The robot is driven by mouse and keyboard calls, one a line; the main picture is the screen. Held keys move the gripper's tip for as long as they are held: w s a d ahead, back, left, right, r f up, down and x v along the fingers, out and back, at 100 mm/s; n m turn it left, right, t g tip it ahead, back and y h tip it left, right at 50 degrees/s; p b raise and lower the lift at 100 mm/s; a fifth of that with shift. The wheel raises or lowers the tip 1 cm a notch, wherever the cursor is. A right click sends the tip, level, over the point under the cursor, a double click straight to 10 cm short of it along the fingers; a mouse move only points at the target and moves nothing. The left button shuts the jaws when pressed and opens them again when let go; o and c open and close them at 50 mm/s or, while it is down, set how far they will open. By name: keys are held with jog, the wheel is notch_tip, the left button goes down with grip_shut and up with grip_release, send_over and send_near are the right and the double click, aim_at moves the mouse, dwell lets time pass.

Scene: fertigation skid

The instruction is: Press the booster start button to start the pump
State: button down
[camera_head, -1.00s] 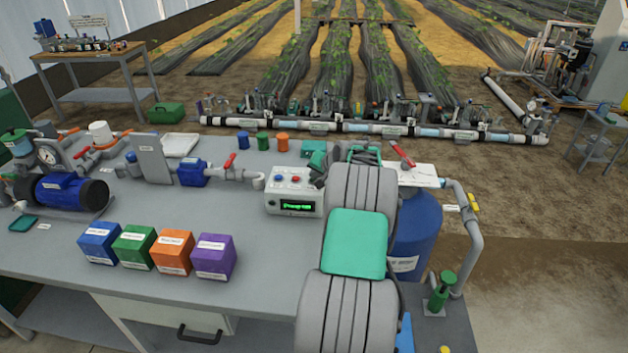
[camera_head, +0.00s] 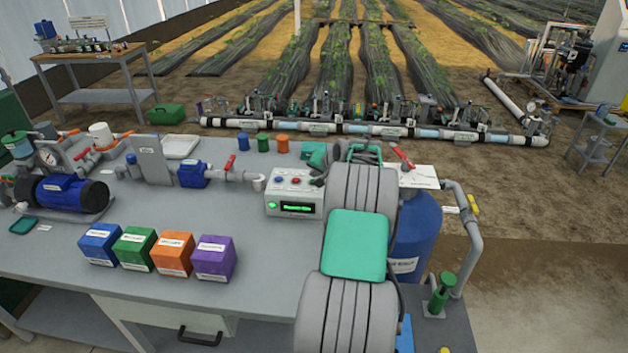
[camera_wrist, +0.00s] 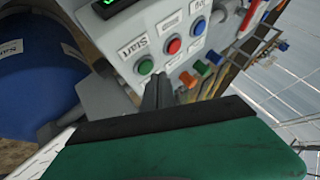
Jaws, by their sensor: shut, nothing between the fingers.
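The control box (camera_head: 292,204) stands on the bench with a lit green display (camera_head: 297,208) and a bright green lamp (camera_head: 272,205) on its front. In the wrist view its top carries a green button (camera_wrist: 145,67) labelled Start, a red button (camera_wrist: 174,46) and a blue button (camera_wrist: 197,27). My gripper (camera_wrist: 159,80) is shut and empty, its fingertips at the panel close beside the green button. I cannot tell whether they touch. In the head view the gripper is at the box's right end, and the green button is hidden there.
A blue tank (camera_head: 418,228) with a red-handled valve (camera_head: 402,156) stands right of the box. Pipework (camera_head: 235,174) lies to the left. Small canisters (camera_head: 262,140) stand behind. Several coloured boxes (camera_head: 173,254) sit in front on the bench (camera_head: 262,285).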

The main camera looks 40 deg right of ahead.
jog(key=shift+r+p, duration=1.3)
jog(key=shift+r, duration=1.25)
jog(key=shift+d, duration=0.1)
